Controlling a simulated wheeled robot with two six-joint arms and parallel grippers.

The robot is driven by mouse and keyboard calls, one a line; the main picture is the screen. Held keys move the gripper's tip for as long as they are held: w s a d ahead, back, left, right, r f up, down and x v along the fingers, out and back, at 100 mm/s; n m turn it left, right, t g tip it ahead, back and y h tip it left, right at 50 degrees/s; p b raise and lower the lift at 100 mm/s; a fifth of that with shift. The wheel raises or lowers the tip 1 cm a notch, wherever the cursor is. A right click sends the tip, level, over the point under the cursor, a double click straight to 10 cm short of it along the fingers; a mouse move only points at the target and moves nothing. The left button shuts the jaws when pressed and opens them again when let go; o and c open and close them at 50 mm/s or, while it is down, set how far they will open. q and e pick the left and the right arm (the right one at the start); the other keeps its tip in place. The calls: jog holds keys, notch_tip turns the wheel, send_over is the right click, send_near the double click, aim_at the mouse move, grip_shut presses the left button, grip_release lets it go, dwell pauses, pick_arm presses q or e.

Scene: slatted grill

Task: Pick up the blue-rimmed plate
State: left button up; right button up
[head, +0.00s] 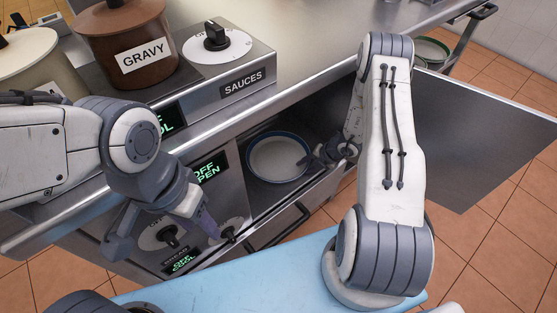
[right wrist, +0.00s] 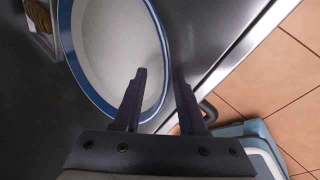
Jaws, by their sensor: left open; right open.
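The blue-rimmed plate (head: 277,158) is white and round and lies in an open compartment under the counter. My right gripper (head: 322,155) is open at the plate's right edge. In the right wrist view the plate (right wrist: 105,45) fills the upper left, and its right rim runs between the two open fingers (right wrist: 160,75). The left finger overlaps the plate in the picture; I cannot tell whether it touches. My left gripper (head: 165,232) is open and empty, in front of the knobs on the cabinet front.
A brown gravy pot (head: 128,45) and a pale pot (head: 30,65) stand on the sauces warmer (head: 240,65) on the counter. An open metal door panel (head: 480,125) is at the right. A small yellowish item (right wrist: 38,17) lies beside the plate.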

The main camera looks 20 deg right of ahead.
dwell(0.4)
grip_shut()
dwell(1.3)
